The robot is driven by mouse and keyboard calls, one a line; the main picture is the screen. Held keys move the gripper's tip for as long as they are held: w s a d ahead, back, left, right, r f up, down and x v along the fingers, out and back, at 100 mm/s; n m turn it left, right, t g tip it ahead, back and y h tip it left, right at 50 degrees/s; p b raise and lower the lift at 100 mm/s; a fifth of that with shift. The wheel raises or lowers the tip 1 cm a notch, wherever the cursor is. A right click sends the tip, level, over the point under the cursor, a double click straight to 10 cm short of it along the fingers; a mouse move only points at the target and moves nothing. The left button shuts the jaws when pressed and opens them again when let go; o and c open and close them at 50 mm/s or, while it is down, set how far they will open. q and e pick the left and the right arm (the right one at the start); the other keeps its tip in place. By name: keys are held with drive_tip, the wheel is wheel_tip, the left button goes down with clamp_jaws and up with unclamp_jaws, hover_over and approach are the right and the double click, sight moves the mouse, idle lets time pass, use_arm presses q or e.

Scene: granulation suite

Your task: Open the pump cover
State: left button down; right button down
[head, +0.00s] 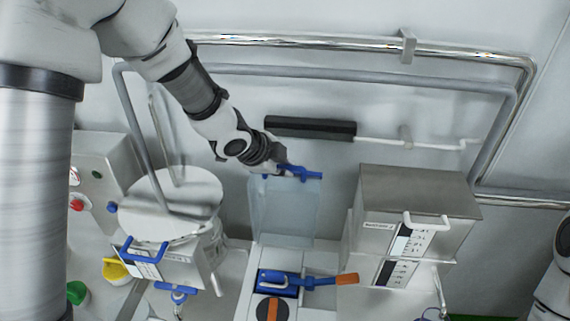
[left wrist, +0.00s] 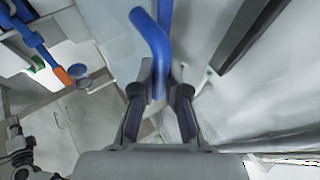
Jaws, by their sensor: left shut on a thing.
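The pump cover (head: 284,212) is a clear, bluish panel. It stands raised, nearly upright, against the back wall in the head view, with a blue handle (head: 308,174) along its top edge. My left gripper (head: 284,169) is at the left part of this handle. In the left wrist view its fingers (left wrist: 160,98) are shut around the blue bar (left wrist: 152,40). Below the cover, a blue pump part (head: 280,284) with an orange-ended lever (head: 346,279) lies exposed. Only part of my right arm shows at the right edge; its gripper is out of view.
A steel box unit (head: 418,195) stands right of the cover. A round-lidded steel vessel (head: 170,203) stands left. Metal pipes (head: 330,42) and a black bar (head: 310,127) run along the wall behind. Coloured knobs (head: 77,292) sit at far left.

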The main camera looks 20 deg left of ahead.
use_arm(q)
drive_tip(key=shift+s+f, duration=0.25)
drive_tip(key=shift+f, duration=0.1)
drive_tip(key=c, duration=1.2)
unclamp_jaws()
drive_tip(key=shift+w, duration=0.4)
drive_tip(key=shift+s+r, duration=0.15)
drive_tip(key=shift+r, duration=0.1)
